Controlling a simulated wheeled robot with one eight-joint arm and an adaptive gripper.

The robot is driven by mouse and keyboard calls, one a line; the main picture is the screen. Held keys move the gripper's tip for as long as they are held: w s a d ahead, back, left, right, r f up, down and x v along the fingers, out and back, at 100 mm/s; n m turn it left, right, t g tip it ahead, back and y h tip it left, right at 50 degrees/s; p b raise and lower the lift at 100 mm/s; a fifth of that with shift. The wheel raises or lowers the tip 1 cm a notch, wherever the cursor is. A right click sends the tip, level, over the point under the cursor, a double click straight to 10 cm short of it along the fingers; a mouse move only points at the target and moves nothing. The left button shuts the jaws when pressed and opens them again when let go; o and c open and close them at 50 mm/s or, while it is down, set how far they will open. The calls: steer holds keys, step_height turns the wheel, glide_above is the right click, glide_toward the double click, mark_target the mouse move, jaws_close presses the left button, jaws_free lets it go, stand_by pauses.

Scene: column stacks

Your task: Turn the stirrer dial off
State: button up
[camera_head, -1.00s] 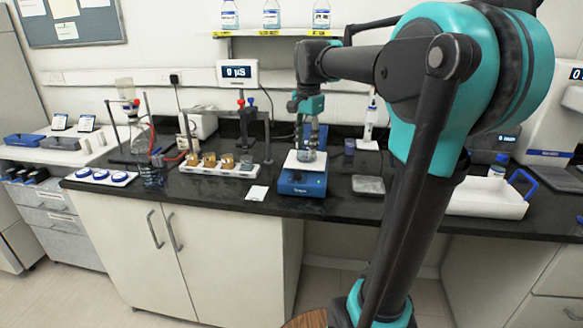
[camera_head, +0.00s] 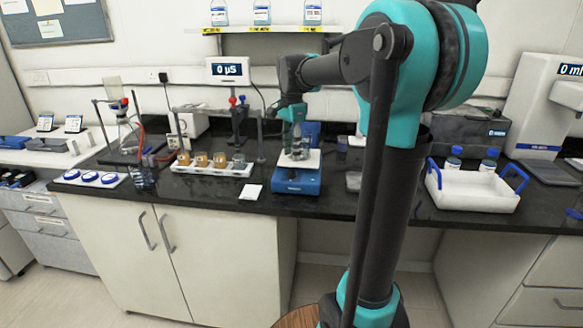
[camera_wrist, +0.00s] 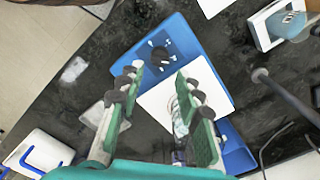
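The stirrer (camera_head: 297,180) is a blue box with a white top plate, standing on the black bench. In the wrist view its blue front panel (camera_wrist: 190,32) carries a round black dial (camera_wrist: 160,52) with white marks around it. The white plate (camera_wrist: 165,98) lies beside the panel, and a clear glass vessel (camera_wrist: 178,116) shows partly behind a finger. My gripper (camera_wrist: 158,76) is open, with its green-padded fingers apart and nothing held. Its tips appear near the dial and plate; contact cannot be told. In the head view my gripper (camera_head: 294,138) is above the stirrer.
A rack with small beakers (camera_head: 212,168) stands left of the stirrer, with a white card (camera_head: 250,192) in front. A display (camera_head: 230,70) stands behind. A white tray with blue handles (camera_head: 472,197) is at the right. Bench between rack and stirrer is mostly clear.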

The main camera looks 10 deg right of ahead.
mark_target(291, 169)
steer(key=shift+f, duration=3.15)
jaws_close()
